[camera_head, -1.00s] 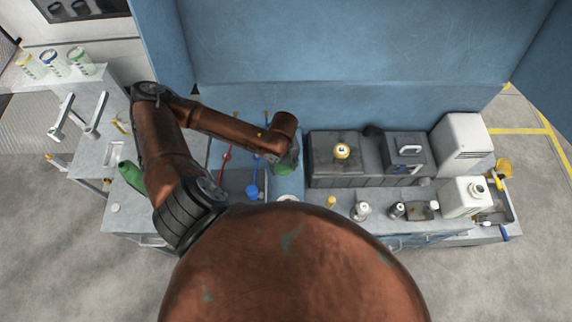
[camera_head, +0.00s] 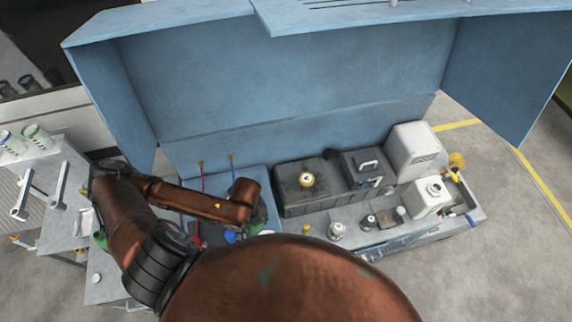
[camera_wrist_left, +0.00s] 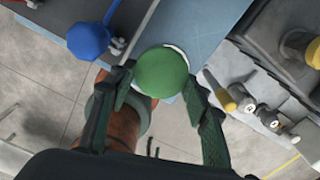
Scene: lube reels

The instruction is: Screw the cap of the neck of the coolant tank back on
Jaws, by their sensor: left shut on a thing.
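A round green cap (camera_wrist_left: 162,74) lies between the fingertips of my left gripper (camera_wrist_left: 160,84) in the left wrist view. The gripper is shut on it. A thin pale rim shows along the cap's far edge; I cannot tell whether the cap sits on a neck. In the head view my left gripper (camera_head: 260,216) is partly hidden by its arm, above the front of the blue surface. I cannot tell for sure which thing is the coolant tank. A white canister (camera_head: 422,202) with a round neck stands at the right. My right gripper is not in view.
A blue knob-like cap (camera_wrist_left: 88,41) is close beside the green one. A dark battery-like box (camera_head: 289,202) with a yellow-topped item stands to the right. Small bottles (camera_head: 337,231) line the bench front. A tall blue panel (camera_head: 290,80) closes the back.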

